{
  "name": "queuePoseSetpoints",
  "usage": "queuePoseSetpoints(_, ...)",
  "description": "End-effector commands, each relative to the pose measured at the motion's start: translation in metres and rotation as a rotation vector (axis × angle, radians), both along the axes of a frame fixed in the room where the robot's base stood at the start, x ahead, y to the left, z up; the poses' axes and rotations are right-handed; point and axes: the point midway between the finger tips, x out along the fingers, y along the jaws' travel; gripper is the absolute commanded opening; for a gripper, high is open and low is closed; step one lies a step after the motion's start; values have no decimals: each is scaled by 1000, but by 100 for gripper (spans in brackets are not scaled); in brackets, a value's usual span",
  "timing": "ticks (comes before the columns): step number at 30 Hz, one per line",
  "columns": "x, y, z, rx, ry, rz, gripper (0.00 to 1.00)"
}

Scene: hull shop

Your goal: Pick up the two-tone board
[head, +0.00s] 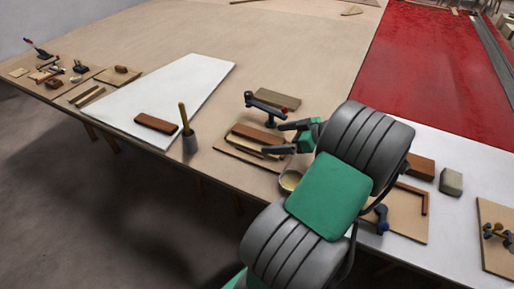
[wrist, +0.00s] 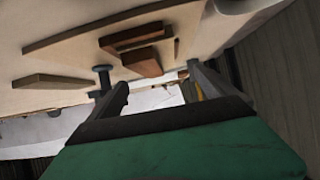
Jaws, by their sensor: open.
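The likely two-tone board (head: 256,133), dark brown with a pale strip along its near side, lies on a thin tan panel (head: 228,149) on the long table in the head view. I cannot tell for sure that both tones belong to one piece. My gripper (head: 280,138) is open, its fingers at the right end of that board; I see no grip on it. In the wrist view, my gripper (wrist: 157,80) has its fingers apart with nothing clearly between them. Brown wooden pieces (wrist: 133,36) show beyond the fingers; which is the board is unclear.
A pale bowl (head: 290,180) is close below my gripper. A grey cup with a stick (head: 189,143) and a brown block (head: 156,122) are left.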

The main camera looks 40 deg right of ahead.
Motion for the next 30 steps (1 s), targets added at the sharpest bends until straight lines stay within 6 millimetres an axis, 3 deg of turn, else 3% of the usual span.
queuePoseSetpoints(5, 12, 3, -8, -4, -17, 2, 95)
queuePoseSetpoints(15, 60, 15, -31, -4, -14, 0, 95)
queuePoseSetpoints(23, 64, 16, -32, -4, -14, -2, 95)
queuePoseSetpoints(30, 64, 16, -32, -5, -13, -2, 75)
